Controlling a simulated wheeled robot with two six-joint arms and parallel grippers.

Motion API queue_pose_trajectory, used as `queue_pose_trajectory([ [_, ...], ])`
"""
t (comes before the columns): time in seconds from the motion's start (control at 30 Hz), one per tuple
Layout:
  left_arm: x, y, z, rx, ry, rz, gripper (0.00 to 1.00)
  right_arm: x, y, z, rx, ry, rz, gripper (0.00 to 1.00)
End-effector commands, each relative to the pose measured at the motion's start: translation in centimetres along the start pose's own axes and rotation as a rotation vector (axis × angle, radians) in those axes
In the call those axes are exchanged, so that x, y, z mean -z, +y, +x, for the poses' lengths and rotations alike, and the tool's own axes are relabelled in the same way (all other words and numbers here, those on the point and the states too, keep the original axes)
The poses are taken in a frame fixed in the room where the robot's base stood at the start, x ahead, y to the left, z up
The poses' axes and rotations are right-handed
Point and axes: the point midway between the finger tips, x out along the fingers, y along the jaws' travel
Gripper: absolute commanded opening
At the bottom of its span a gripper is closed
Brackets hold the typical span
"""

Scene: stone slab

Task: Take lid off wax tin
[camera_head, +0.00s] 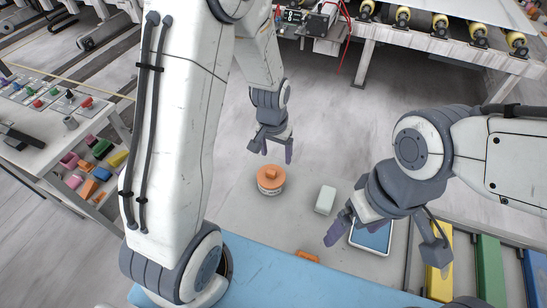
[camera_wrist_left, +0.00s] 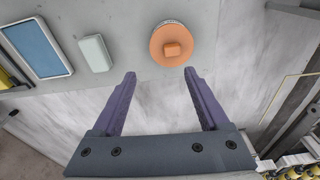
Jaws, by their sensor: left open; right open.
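The wax tin (camera_head: 268,190) is a low round tin standing on the grey stone slab, with an orange lid (camera_head: 264,173) and a square orange knob on top. The lid is on the tin. In the left wrist view the lid (camera_wrist_left: 160,51) shows from above, just beyond the fingertips and a little to the right. My left gripper (camera_head: 273,150) is open and empty, behind the tin and apart from it; its two fingers also show in the left wrist view (camera_wrist_left: 160,74). My right gripper (camera_head: 345,222) is open and empty, to the right of the tin, near the blue tray.
A pale block (camera_head: 325,200) lies right of the tin. A blue tray with a white rim (camera_head: 352,243) is partly under my right gripper. A small orange piece (camera_head: 307,257) lies at the front by a blue mat (camera_head: 270,275). Yellow and green bars stand at right.

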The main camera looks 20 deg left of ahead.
Motion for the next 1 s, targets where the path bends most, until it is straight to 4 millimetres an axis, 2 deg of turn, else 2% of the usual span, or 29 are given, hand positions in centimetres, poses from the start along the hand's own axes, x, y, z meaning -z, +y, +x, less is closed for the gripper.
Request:
queue_pose_trajectory([
  [0.03,0.3,-1.2,0.0,0.005,-0.002,-0.027,0.78,0.1,-0.1,-1.1,0.000,0.000,0.000,0.91],
  [0.2,0.6,-2.6,1.9,0.011,0.001,-0.055,0.78,0.1,-0.1,-1.6,0.000,-0.001,-0.001,0.91],
  [0.43,0.6,-2.7,5.1,0.010,0.001,-0.055,0.78,0.1,-0.2,-2.2,0.000,-0.001,-0.002,0.91],
  [0.77,0.4,-2.6,7.8,0.011,0.001,-0.055,0.78,0.1,-0.2,-2.8,0.000,-0.001,-0.003,0.91],
  [0.9,0.2,-2.6,10.6,0.011,0.004,-0.055,0.78,0.0,-0.1,-1.0,0.000,-0.001,-0.001,0.91],
  [1.0,0.3,-2.6,11.5,0.011,0.005,-0.055,0.78,0.0,0.0,-0.5,0.000,-0.001,0.000,0.91],
])
